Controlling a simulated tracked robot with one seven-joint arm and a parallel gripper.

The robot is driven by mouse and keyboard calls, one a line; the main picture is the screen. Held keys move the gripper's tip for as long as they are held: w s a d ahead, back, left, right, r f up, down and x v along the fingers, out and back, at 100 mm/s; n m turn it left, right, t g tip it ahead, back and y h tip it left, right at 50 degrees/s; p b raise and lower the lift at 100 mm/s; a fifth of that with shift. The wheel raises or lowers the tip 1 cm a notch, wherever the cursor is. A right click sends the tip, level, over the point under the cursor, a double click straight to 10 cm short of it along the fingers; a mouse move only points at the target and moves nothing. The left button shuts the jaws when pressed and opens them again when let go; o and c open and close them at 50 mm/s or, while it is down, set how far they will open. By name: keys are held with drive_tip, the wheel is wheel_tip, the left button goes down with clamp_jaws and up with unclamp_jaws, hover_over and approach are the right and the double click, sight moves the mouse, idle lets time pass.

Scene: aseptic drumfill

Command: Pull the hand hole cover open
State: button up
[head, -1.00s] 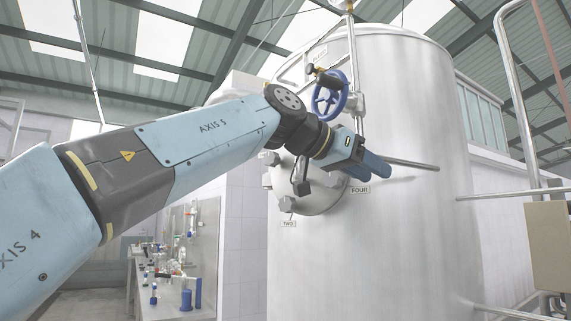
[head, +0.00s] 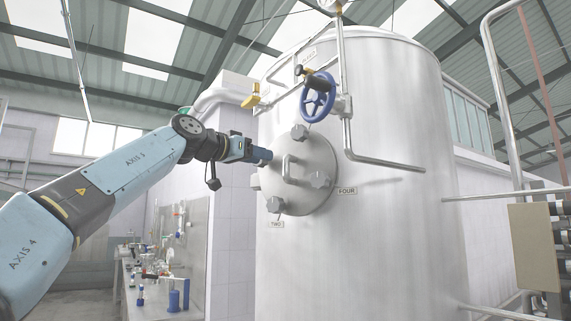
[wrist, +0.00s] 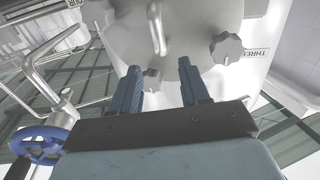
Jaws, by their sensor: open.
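The hand hole cover (head: 308,165) is a round steel lid on the side of the big steel tank (head: 390,130). It has a D-shaped handle (head: 288,168) at its middle and several lobed knobs around its rim, such as the lower right knob (head: 320,181). The cover looks closed against the tank. My gripper (head: 268,155) is at the left of the cover, short of the handle in the picture. In the wrist view its two blue fingers (wrist: 160,80) are spread and empty, with the handle (wrist: 156,30) beyond the gap between them. I cannot tell the exact distance.
A blue handwheel (head: 318,97) and steel pipe (head: 385,162) are above and right of the cover. Labels TWO (head: 276,224) and FOUR (head: 347,191) are beside it. A lab bench (head: 160,290) with glassware stands lower left. The tank's lower front is clear.

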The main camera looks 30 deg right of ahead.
sight(286, 160)
drive_tip(key=x, duration=1)
drive_tip(key=shift+d, duration=0.4)
clamp_jaws()
